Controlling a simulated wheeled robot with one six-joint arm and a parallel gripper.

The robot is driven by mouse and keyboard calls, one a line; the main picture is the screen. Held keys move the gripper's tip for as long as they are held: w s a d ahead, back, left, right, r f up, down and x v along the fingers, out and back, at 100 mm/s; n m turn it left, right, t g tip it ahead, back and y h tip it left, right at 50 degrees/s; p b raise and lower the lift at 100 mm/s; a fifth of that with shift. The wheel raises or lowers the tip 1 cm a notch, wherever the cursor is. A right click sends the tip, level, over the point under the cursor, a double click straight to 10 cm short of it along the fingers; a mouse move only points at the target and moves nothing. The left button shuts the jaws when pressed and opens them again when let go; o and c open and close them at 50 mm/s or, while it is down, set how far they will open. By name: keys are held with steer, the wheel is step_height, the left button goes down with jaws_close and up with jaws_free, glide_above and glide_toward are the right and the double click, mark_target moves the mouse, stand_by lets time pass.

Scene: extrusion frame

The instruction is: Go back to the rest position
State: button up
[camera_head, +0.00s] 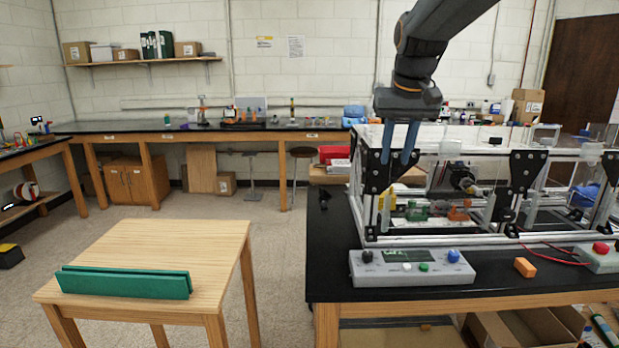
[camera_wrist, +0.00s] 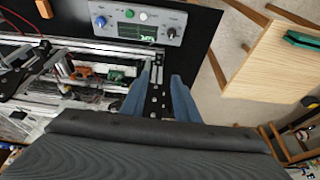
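My gripper (camera_head: 397,158) hangs fingers-down above the left end of the extrusion frame (camera_head: 500,230). Its two blue fingers are apart. The wrist view shows the same gripper (camera_wrist: 160,82) with a clear gap between the fingers and nothing held in it. The frame's metal bars and black corner plates lie below and to the left of the fingers in that view. From the head view I cannot tell exactly how high the fingertips are above the frame's top.
A grey control box (camera_head: 412,268) stands in front of the frame on the black bench, with an orange block (camera_head: 525,267) to its right. A wooden table (camera_head: 165,245) holds a green bar (camera_head: 124,282) at left. Open floor lies between table and bench.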

steer(key=s+f+g+b, duration=0.1)
steer(key=s+f+g, duration=0.1)
steer(key=s+f, duration=2.3)
step_height(320, 180, down, 4)
steer(key=shift+s+a+r+g+b, duration=0.2)
steer(key=shift+s+g+b, duration=0.1)
steer(key=shift+b, duration=0.1)
